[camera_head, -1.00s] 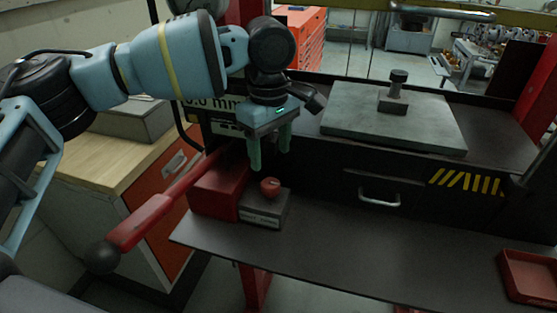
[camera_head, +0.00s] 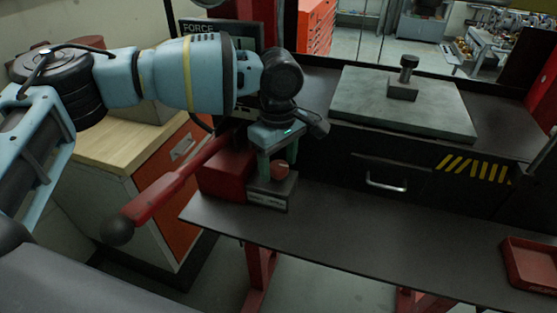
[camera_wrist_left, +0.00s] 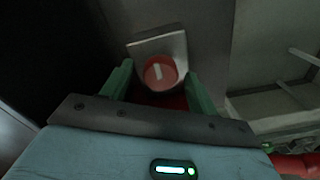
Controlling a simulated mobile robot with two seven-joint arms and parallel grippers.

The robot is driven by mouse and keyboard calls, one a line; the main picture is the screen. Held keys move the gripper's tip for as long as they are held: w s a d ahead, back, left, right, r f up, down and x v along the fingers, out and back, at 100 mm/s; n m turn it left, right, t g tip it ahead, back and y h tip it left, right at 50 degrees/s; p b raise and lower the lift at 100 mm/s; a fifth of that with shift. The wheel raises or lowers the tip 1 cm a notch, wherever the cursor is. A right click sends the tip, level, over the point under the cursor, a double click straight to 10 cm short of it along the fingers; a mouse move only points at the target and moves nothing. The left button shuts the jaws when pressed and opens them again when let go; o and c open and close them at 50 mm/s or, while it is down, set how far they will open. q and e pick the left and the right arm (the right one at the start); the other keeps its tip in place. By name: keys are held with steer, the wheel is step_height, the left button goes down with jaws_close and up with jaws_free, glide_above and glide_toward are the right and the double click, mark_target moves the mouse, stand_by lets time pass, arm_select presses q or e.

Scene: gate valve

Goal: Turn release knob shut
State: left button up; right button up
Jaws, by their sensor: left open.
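The release knob (camera_head: 281,170) is a small round red knob on top of a grey block (camera_head: 272,193) with a pale label on its front. In the left wrist view the knob (camera_wrist_left: 158,76) shows a light bar mark on its face. My left gripper (camera_head: 277,163) points down over the block and is open. Its green fingers (camera_wrist_left: 158,82) stand on either side of the knob in the wrist view. I cannot tell whether either finger touches it. In the head view one finger stands left of the knob and the other is partly hidden. My right gripper is not in view.
A red lever (camera_head: 172,192) with a black ball end slopes left from a red housing (camera_head: 224,174) beside the block. A grey plate (camera_head: 430,115) with a post lies at the back. A red tray (camera_head: 530,270) is at right. The dark shelf (camera_head: 370,235) between is clear.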

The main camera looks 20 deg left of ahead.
arm_select(q)
steer(key=c, duration=1)
